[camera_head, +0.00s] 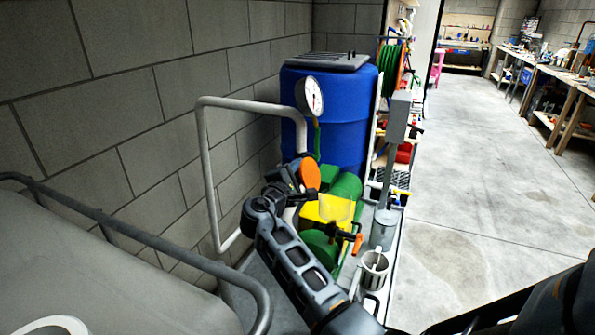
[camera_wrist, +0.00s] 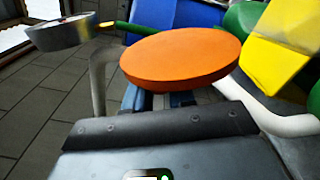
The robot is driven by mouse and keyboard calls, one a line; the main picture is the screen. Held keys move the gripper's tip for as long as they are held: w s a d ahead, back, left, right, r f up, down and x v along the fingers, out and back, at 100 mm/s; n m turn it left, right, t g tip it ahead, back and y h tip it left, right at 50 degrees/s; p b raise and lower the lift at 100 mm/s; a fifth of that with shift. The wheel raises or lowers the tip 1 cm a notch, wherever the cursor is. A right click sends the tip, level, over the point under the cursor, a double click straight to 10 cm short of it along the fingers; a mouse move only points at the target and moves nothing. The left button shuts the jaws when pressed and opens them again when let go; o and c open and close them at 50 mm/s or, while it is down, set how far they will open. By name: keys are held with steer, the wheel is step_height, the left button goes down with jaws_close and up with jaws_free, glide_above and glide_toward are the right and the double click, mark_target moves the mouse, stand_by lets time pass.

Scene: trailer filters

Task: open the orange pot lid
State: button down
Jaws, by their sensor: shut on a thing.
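The orange pot lid (camera_head: 310,175) is a flat round disc among the equipment in front of the blue barrel. In the head view it stands nearly on edge, facing the camera. In the wrist view the orange lid (camera_wrist: 185,58) fills the upper middle, just beyond the fingers. My gripper (camera_wrist: 158,100) is shut on the lid, with the fingers partly hidden beneath the disc. In the head view my gripper (camera_head: 292,180) is at the lid's left side, and the exact contact is hidden. The pot under the lid cannot be made out clearly.
A yellow part (camera_head: 325,210) and green cylinders (camera_head: 345,187) sit close to the right. A round gauge (camera_head: 312,96) stands above. A grey pipe frame (camera_head: 203,160) and block wall are at left. The blue barrel (camera_head: 345,110) is behind. Open floor (camera_head: 460,200) lies right.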

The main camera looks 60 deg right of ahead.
steer(key=shift+s+m+b, duration=0.4)
steer(key=shift+m+b, duration=0.4)
steer(key=shift+b, duration=0.05)
steer(key=shift+s+d+r+m+b, duration=0.1)
steer(key=shift+s+r+m+b, duration=0.4)
steer(key=shift+m+b, duration=0.4)
steer(key=shift+s+r+m, duration=0.3)
steer(key=shift+r+m, duration=0.05)
steer(key=shift+m, duration=0.25)
steer(key=c, duration=1)
jaws_free()
steer(key=s+a+b, duration=0.1)
steer(key=a, duration=0.6)
steer(key=shift+a, duration=0.35)
